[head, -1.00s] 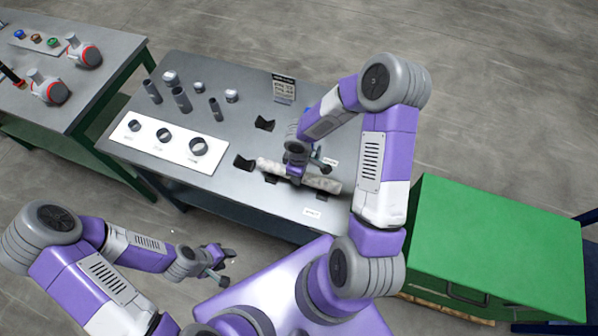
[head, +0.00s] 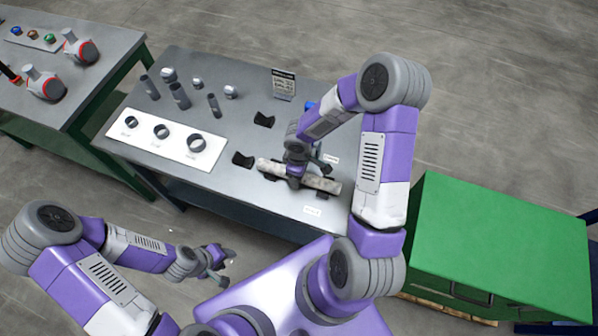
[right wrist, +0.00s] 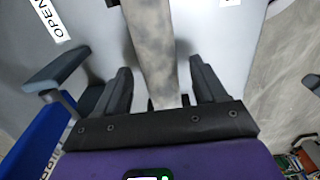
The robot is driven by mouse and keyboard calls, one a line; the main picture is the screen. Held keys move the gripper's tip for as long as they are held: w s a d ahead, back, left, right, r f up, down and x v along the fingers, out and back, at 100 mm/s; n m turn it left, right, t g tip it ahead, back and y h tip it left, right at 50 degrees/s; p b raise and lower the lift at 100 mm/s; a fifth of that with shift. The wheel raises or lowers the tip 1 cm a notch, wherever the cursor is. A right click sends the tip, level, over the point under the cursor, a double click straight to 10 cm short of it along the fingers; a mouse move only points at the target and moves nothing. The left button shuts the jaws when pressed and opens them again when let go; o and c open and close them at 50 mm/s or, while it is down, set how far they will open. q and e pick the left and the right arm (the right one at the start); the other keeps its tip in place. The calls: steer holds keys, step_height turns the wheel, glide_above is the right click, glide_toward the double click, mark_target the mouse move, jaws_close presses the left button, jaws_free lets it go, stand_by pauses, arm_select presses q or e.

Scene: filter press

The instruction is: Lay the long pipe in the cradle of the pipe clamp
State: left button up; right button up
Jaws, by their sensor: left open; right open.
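The long pipe (head: 322,183), pale and mottled, lies on black supports near the table's front right edge. I take these supports to be the pipe clamp's cradle (head: 326,194), mostly hidden by the pipe and gripper. My right gripper (head: 295,178) is over the pipe's middle. In the right wrist view the pipe (right wrist: 153,45) runs between the open fingers of my right gripper (right wrist: 160,85), with a gap on both sides. A dark lever-like part (right wrist: 58,72) stands left of it. My left gripper (head: 222,266) is open and empty, off the table's front edge.
Two black V-shaped blocks (head: 243,159) (head: 264,119) stand left of and behind the pipe. A white panel with rings (head: 165,140) and several grey cylinders (head: 180,95) fill the table's left side. A green cabinet (head: 500,240) stands to the right.

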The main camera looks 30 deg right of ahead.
steer(key=shift+r, duration=0.1)
step_height(320, 180, up, 7)
steer(key=shift+r+p, duration=0.2)
steer(key=shift+p, duration=0.7)
